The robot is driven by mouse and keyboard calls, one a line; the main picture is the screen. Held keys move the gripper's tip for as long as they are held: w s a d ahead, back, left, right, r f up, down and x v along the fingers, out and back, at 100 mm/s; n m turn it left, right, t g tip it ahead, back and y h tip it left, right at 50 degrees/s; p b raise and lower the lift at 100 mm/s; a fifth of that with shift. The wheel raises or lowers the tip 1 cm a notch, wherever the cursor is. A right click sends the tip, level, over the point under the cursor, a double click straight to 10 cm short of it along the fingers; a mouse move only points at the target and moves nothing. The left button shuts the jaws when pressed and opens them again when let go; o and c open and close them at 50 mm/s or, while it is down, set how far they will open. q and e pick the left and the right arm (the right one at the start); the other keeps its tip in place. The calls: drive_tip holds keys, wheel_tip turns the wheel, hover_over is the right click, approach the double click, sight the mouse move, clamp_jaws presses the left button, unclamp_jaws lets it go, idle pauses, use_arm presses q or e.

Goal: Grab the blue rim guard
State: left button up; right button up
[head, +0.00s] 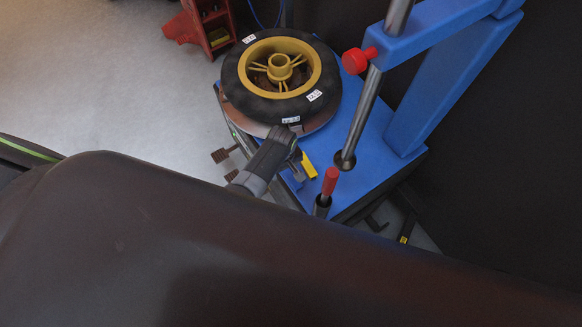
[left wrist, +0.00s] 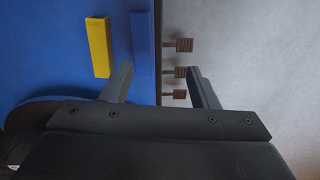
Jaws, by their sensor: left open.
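The blue rim guard (left wrist: 141,40) is a short flat bar at the edge of the blue machine table in the left wrist view. In the head view its blue blends with the table, and my gripper partly covers that spot. My left gripper (head: 294,168) is over the table's near left edge, just below the tyre. In the left wrist view the open left gripper (left wrist: 162,76) has one fingertip by the guard's lower end and the other out past the table edge. Nothing is held. My right gripper is not in view.
A yellow bar (left wrist: 97,47) lies beside the blue guard. A tyre on a yellow rim (head: 280,76) lies on the blue machine (head: 373,173). A steel post (head: 361,120) and red-handled lever (head: 330,182) stand to the right. Brown pedals (left wrist: 181,72) stick out past the edge.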

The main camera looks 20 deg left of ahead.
use_arm(q)
wheel_tip(320, 180, up, 6)
drive_tip(key=w+d+n+p, duration=0.1)
drive_tip(key=w, duration=0.2)
drive_tip(key=b, duration=1.2)
hover_over(291, 176)
drive_tip(key=f, duration=1.1)
drive_tip(key=shift+s+d, duration=0.1)
drive_tip(key=shift+s, duration=0.2)
drive_tip(key=shift+f+b, duration=0.6)
drive_tip(key=shift+b, duration=0.2)
drive_tip(key=f+b, duration=0.2)
drive_tip(key=b, duration=0.1)
drive_tip(key=f+b, duration=0.3)
drive_tip(key=shift+w, duration=0.2)
drive_tip(key=shift+r, duration=0.1)
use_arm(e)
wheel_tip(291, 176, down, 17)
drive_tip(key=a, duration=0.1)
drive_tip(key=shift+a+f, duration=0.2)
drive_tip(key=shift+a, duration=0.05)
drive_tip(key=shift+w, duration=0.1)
use_arm(q)
drive_tip(key=c, duration=1)
drive_tip(key=shift+c, duration=0.2)
